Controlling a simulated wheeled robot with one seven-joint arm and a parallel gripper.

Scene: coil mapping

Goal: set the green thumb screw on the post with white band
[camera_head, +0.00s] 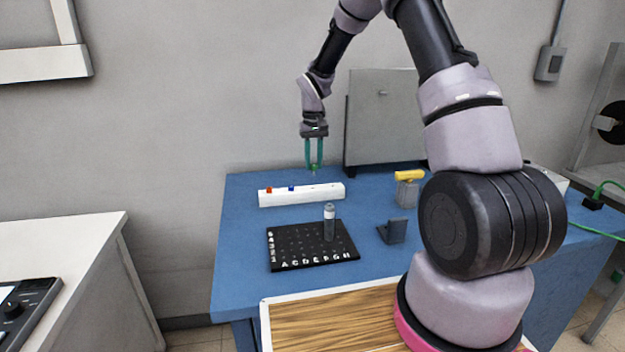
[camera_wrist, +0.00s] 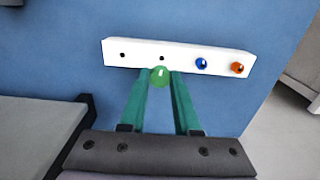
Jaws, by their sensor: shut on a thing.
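My gripper (camera_head: 314,167) is shut on the green thumb screw (camera_wrist: 159,76), which sits between its two teal fingertips in the wrist view. In the head view the screw is tiny and mostly covered by the fingers, above the right part of the white rack (camera_head: 300,195). The rack also shows in the wrist view (camera_wrist: 150,53), with two bare holes, just beyond the screw. A grey post with a pale band (camera_head: 329,222) stands upright on the black lettered board (camera_head: 283,258), in front of the rack. My gripper is behind and above the post.
A blue screw (camera_head: 291,188) and a red-orange screw (camera_head: 268,189) sit in the rack. A grey block with a yellow top (camera_head: 407,188) and a dark grey stand (camera_head: 392,231) are to the right. A grey panel (camera_head: 382,122) rises behind. The blue table (camera_head: 235,240) is clear at left.

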